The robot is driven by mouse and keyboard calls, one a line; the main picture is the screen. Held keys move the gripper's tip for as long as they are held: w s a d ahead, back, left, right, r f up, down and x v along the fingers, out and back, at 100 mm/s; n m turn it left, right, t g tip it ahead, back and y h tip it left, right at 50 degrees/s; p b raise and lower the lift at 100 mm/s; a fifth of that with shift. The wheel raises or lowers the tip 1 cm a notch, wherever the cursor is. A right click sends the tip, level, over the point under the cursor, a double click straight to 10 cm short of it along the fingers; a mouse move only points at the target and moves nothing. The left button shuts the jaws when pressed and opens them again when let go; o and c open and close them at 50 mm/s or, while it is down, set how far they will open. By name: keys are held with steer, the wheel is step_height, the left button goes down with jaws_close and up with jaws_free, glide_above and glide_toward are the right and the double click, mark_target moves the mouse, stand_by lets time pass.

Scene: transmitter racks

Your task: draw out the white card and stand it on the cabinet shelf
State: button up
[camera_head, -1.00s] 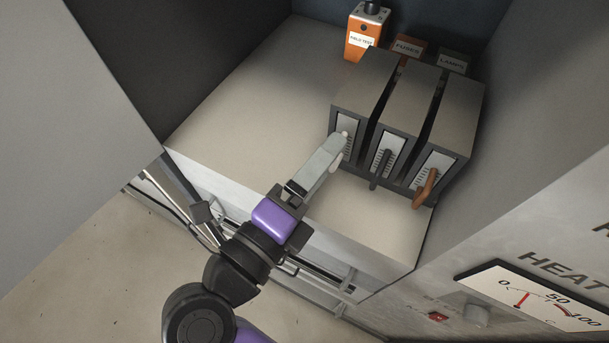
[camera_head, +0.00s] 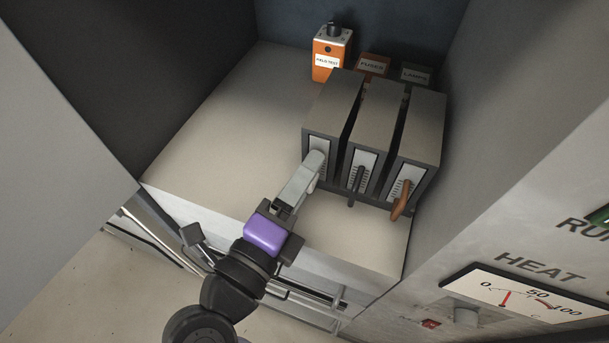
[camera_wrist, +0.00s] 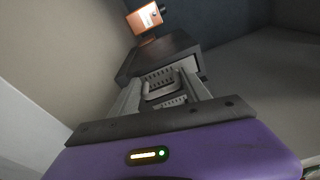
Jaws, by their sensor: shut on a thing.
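Three grey slotted housings stand side by side on the cabinet shelf (camera_head: 225,145). The left housing holds the white card (camera_head: 320,146), whose pale front panel (camera_wrist: 182,76) and loop handle (camera_wrist: 160,87) show in the wrist view. The card sits in its slot; I see no clear gap around its panel. My gripper (camera_head: 315,160) is shut on the white card's handle, with a finger on each side of it in the wrist view (camera_wrist: 162,93). The fingers hide most of the handle in the head view.
The middle card has a dark handle (camera_head: 355,180), the right card a brown-orange handle (camera_head: 402,200). An orange tester box (camera_head: 328,60) and small FUSES (camera_head: 372,66) and LAMPS (camera_head: 416,74) boxes stand behind. The shelf left of the housings is bare.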

steer(key=shift+s, duration=0.2)
steer(key=shift+s+a, duration=0.2)
steer(key=shift+s, duration=0.1)
steer(key=shift+p+v, duration=0.4)
steer(key=shift+v, duration=0.6)
steer(key=shift+s, duration=0.4)
steer(key=shift+p+v, duration=0.35)
steer(key=shift+v, duration=0.95)
steer(key=shift+s, duration=0.65)
steer(key=o, duration=1.6)
steer(key=shift+o, duration=0.2)
steer(key=shift+a, duration=0.1)
